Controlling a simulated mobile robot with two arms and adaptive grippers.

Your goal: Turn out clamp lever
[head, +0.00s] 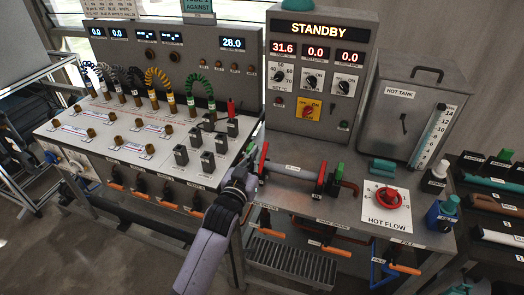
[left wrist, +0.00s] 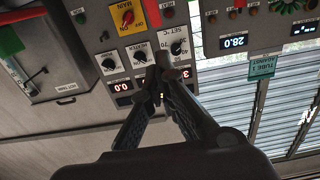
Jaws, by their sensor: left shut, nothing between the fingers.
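A clamped tube (head: 293,171) lies across the front of the heater bench. A red clamp piece (head: 263,159) stands at its left end and another red clamp piece (head: 321,174) at its right end, with a green part (head: 337,170) beside it. I cannot tell which part is the clamp lever. My left gripper (head: 247,176) is just left of the tube's left end, partly hidden by its own arm. In the left wrist view its fingers (left wrist: 162,66) are shut with nothing between them, in front of the panel, with a red part (left wrist: 151,13) beyond. My right gripper is not in view.
The control panel (head: 318,80) stands behind the tube, showing STANDBY. The hot tank (head: 405,110) and red hot flow knob (head: 389,198) are to the right. The left bench (head: 100,128) carries several cables and metal posts. Orange-handled valves (head: 330,249) hang below the bench edges.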

